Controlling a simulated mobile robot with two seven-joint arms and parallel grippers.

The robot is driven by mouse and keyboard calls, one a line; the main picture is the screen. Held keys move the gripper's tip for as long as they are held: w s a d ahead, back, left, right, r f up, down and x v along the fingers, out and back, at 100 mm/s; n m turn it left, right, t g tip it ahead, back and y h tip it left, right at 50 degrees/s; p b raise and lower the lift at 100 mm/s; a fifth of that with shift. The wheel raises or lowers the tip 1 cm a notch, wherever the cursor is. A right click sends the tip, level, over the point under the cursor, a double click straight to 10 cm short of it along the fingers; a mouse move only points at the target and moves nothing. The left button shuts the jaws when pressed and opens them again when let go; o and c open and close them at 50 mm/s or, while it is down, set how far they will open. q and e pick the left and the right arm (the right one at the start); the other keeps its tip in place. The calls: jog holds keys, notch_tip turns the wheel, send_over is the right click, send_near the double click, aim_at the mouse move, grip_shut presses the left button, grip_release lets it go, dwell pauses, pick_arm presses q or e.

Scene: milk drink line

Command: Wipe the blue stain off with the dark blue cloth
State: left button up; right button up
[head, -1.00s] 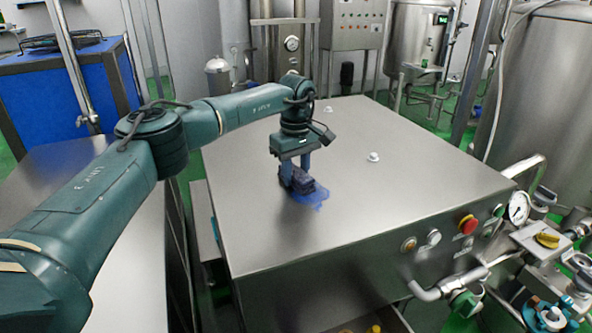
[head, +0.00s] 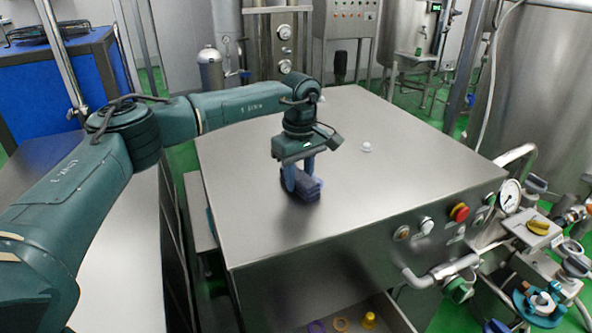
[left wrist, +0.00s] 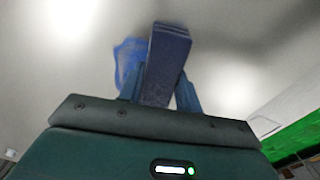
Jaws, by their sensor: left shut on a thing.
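The dark blue cloth (head: 308,189) is a folded block on the steel top of the machine (head: 400,145). My left gripper (head: 304,178) points down and is shut on the cloth, which appears to touch the surface. In the left wrist view the cloth (left wrist: 166,60) sits between the two fingers. The blue stain (left wrist: 127,52) shows there as an irregular patch just left of the cloth, partly hidden by the cloth and a finger. In the head view I cannot make out the stain; the cloth and gripper cover its place. My right gripper is not in view.
A small white knob (head: 366,147) stands on the steel top, right of the gripper. Buttons, including a red one (head: 459,212), and a gauge (head: 510,196) line the front right edge. The steel top is otherwise clear.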

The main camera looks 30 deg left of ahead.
aim_at(327, 201)
pick_arm(q)
jog(key=shift+s+d+f, duration=0.2)
jog(key=shift+s+d, duration=1.95)
jog(key=shift+d, duration=0.2)
jog(key=shift+w+d, duration=0.6)
jog(key=shift+w, duration=0.05)
jog(key=shift+w+a+r, duration=0.15)
jog(key=shift+w+a, duration=0.6)
jog(key=shift+a, duration=0.05)
jog(key=shift+w+a+r, duration=0.1)
jog(key=shift+w+a, duration=0.6)
jog(key=shift+a, duration=0.05)
jog(key=shift+w+a+f, duration=0.15)
jog(key=shift+w+a, duration=1.15)
jog(key=shift+a, duration=0.15)
jog(key=shift+w+a+f, duration=0.1)
jog(key=shift+w+a, duration=1.15)
jog(key=shift+a, duration=0.2)
jog(key=shift+w+d, duration=0.55)
jog(key=shift+w, duration=0.15)
jog(key=shift+s+d+r, duration=0.15)
jog(key=shift+s+d, duration=1.15)
jog(key=shift+d, duration=0.25)
jog(key=shift+s+d+f, duration=0.2)
jog(key=shift+s+d, duration=1.35)
jog(key=shift+d, duration=0.15)
jog(key=shift+s+d+r, duration=0.1)
jog(key=shift+s+d, duration=1.05)
jog(key=shift+d, duration=0.15)
